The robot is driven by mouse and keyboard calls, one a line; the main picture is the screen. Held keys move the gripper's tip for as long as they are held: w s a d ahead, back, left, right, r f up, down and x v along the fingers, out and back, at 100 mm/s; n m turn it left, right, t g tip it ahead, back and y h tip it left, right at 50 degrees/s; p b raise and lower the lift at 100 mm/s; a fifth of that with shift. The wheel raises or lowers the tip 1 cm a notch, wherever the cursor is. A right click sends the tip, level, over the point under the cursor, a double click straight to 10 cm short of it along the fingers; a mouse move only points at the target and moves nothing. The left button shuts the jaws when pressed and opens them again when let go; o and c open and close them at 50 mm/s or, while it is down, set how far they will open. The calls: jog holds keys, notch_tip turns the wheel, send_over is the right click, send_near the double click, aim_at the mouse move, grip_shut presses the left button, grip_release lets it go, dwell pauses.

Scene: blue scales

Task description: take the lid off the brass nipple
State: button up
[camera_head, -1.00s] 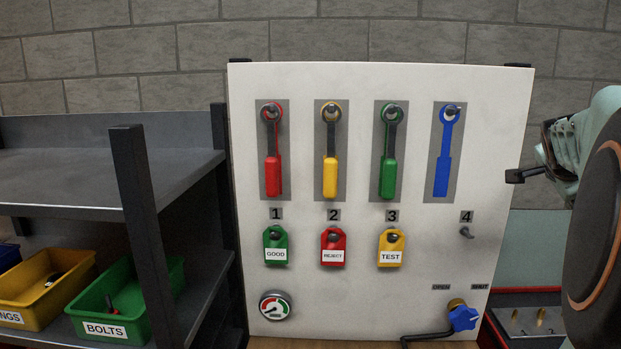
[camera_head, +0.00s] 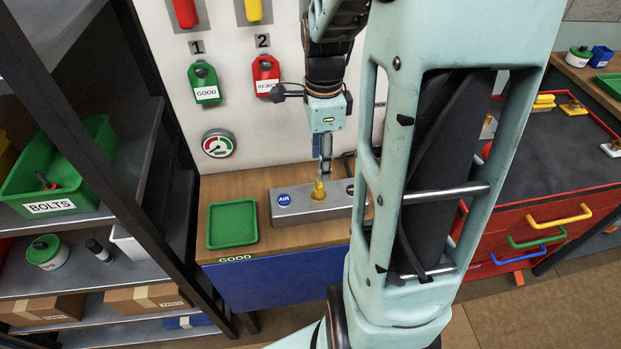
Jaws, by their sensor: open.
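The brass nipple (camera_head: 319,193) stands upright on a grey metal block (camera_head: 297,211) with a round blue AIR label. A separate lid cannot be made out at this size. My gripper (camera_head: 325,170) points down right above the brass piece, its fingertips close to the top of it. The fingers look thin from this side. No held object shows between them, and whether they touch the brass is unclear. My arm hides the right end of the block.
A green tray (camera_head: 232,224) sits left of the block on the wooden bench above a GOOD label. The white panel with tags and a gauge (camera_head: 218,144) stands behind. A shelf with a green BOLTS bin (camera_head: 60,185) is at left, a red drawer cabinet (camera_head: 545,225) at right.

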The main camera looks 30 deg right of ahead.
aim_at(319, 188)
notch_tip(319, 188, down, 2)
jog(key=shift+d+f, duration=0.1)
jog(key=shift+f, duration=0.15)
jog(key=shift+a+f, duration=0.2)
jog(key=shift+f, duration=2.6)
jog(key=c, duration=0.9)
